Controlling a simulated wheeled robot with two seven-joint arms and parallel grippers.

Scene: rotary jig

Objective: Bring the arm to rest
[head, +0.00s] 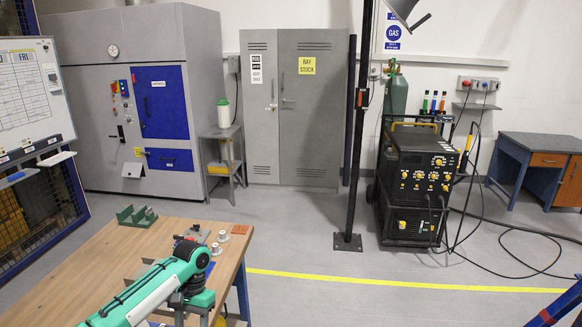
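A white and teal arm reaches in from the bottom left over the wooden workbench (75,270); I take it as my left arm. It ends in a teal joint, with grey and teal wrist parts below. My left gripper (192,312) seems to be at the bottom edge, pointing down, but its fingertips are too unclear to read. I see nothing held. Beyond the arm, a grey and reddish fixture (190,239) is partly hidden by the teal joint.
A green bracket (137,216) stands at the bench's far edge. Small metal parts (224,236) lie near its right corner. A black post (348,241) and welding machine (420,170) stand beyond.

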